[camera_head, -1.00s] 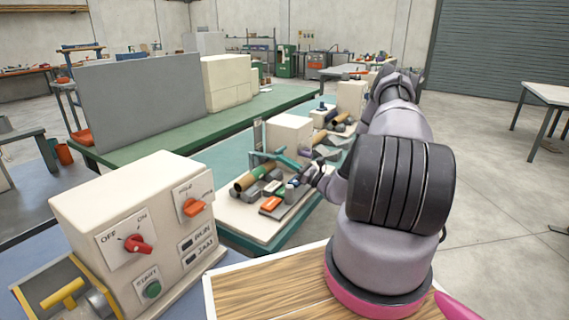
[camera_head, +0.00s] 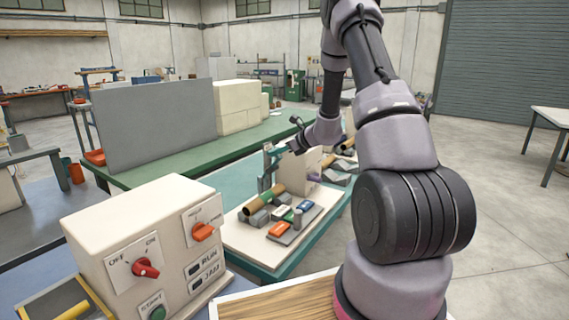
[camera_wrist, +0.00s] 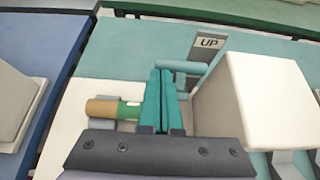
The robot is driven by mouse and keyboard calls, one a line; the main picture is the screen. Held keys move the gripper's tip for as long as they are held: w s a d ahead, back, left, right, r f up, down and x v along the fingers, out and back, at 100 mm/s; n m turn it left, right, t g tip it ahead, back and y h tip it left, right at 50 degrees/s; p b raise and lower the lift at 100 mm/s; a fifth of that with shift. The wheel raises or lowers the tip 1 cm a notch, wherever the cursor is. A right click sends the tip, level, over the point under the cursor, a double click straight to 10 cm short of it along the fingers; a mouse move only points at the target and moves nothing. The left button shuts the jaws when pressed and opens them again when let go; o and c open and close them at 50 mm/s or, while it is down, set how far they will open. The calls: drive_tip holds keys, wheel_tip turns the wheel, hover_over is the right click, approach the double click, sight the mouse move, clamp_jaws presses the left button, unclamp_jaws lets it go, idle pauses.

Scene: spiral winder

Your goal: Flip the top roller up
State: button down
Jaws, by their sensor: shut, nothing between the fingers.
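The winder's top roller shows as a teal bar (camera_wrist: 186,66) beside a grey upright plate marked UP (camera_wrist: 208,43) in the wrist view. A second short teal piece (camera_wrist: 182,96) shows nearer, right of the fingers. My gripper (camera_wrist: 160,72) is shut and empty, its two teal fingers together, with the tips close to the roller's left end; I cannot tell whether they touch. In the head view the grey plate (camera_head: 265,180) stands behind the brown and green tube (camera_head: 263,202), and my wrist is above and right of it. The roller's exact tilt is unclear.
A cream box (camera_wrist: 243,100) stands close to the right of my fingers. A control box (camera_head: 150,245) with knobs stands at the near left.

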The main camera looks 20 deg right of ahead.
drive_tip(key=w+a+r+g+h, duration=0.1)
drive_tip(key=w+a+r, duration=0.1)
drive_tip(key=w+a, duration=0.4)
drive_tip(key=shift+w+r+g, duration=0.3)
drive_tip(key=shift+w, duration=0.35)
drive_tip(key=shift+r, duration=0.1)
drive_tip(key=shift+d+r, duration=0.1)
drive_tip(key=v, duration=1)
drive_tip(key=shift+s+r, duration=0.15)
drive_tip(key=shift+s, duration=0.05)
